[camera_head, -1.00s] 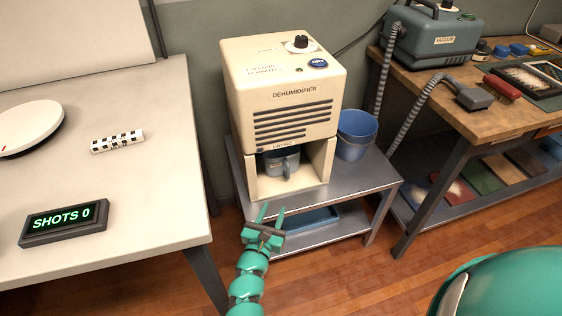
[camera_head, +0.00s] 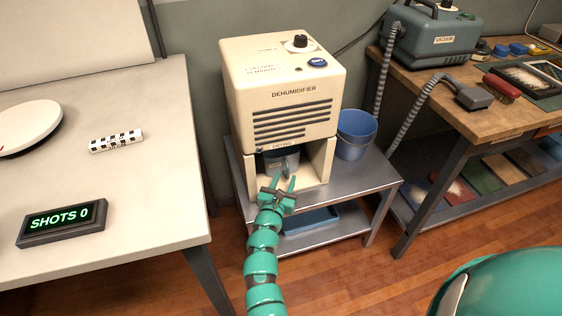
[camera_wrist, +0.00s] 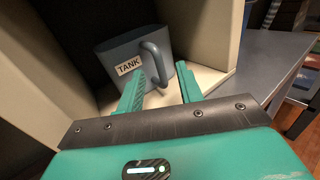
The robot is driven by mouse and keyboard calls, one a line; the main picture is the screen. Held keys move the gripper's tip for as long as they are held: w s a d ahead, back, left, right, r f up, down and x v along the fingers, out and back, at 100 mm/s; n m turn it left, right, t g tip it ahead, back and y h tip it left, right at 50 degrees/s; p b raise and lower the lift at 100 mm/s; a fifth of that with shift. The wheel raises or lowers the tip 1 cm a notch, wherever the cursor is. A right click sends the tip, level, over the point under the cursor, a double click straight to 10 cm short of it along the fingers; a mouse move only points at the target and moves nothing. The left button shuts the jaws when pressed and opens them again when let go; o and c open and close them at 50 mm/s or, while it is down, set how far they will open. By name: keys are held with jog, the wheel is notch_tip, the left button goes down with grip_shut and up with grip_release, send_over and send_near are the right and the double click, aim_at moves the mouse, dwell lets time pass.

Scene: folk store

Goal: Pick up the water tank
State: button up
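The water tank (camera_wrist: 118,58) is a blue-grey container with a loop handle (camera_wrist: 154,64) and a white TANK label. It sits in the lower bay of the cream dehumidifier (camera_head: 285,95); it also shows in the head view (camera_head: 275,160), partly hidden by the bay and my gripper. My gripper (camera_head: 283,184) is at the mouth of the bay, in front of the tank. In the wrist view my gripper (camera_wrist: 161,86) is open, with its teal fingers apart and the handle beyond and between them. I cannot tell whether a finger touches the tank.
The dehumidifier's side walls flank the bay closely. It stands on a grey metal cart (camera_head: 355,185) beside a blue bucket (camera_head: 356,135). A white table (camera_head: 150,200) is at left, a wooden workbench (camera_head: 470,110) at right. Wooden floor (camera_head: 350,285) is open in front.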

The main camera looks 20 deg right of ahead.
jog(key=shift+x, duration=1)
grip_shut()
jog(key=shift+s, duration=0.1)
